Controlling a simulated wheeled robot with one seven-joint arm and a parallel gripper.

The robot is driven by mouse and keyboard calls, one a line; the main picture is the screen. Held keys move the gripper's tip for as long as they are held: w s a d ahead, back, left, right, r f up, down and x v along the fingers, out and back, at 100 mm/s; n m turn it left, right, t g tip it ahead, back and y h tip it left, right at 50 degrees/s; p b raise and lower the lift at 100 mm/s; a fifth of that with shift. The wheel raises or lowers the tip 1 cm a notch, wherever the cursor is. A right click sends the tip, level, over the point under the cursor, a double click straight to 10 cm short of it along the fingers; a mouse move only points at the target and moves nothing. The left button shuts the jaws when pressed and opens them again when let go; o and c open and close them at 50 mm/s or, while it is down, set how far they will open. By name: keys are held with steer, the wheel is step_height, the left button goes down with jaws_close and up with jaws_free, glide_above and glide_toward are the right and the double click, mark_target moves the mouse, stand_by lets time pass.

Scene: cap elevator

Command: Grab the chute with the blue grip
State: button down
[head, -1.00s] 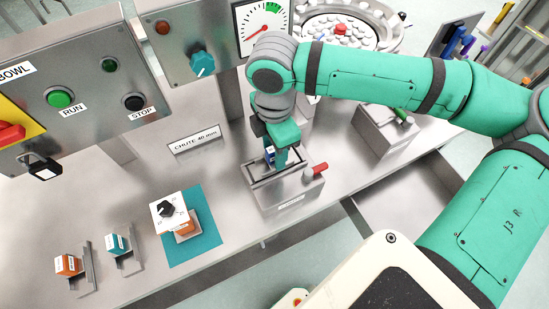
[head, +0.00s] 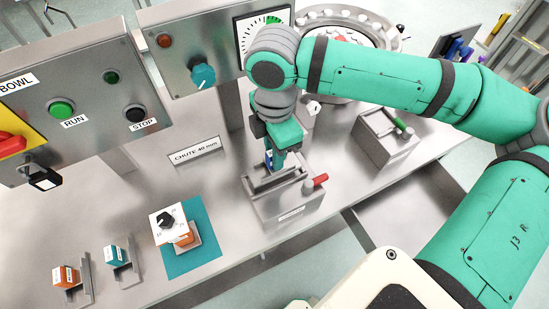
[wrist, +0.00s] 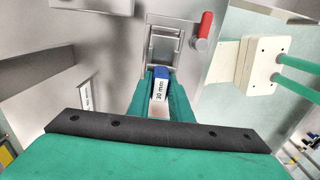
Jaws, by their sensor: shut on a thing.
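The chute's blue grip (head: 268,159) shows at the left of my gripper (head: 277,163), above the metal holder with the red lever. In the wrist view the blue grip (wrist: 161,76), with a white "30 mm" label, sits between the green fingers of my gripper (wrist: 160,92). The fingers are shut on it. The metal holder (head: 288,206) has an open-topped frame that also shows beyond the grip in the wrist view (wrist: 163,45). My fingers hide much of the chute, and I cannot tell how deep it sits in the holder.
The red lever (head: 318,180) stands at the holder's right. A second holder (head: 388,140) with a green lever is further right. A sign reads "CHUTE 40 mm" (head: 194,150). Orange (head: 66,276) and teal (head: 116,255) blocks stand at front left.

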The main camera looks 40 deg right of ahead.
steer(key=s+a+r, duration=0.1)
steer(key=s+r, duration=0.8)
steer(key=s, duration=0.5)
steer(key=shift+a+r, duration=0.25)
steer(key=shift+r, duration=0.1)
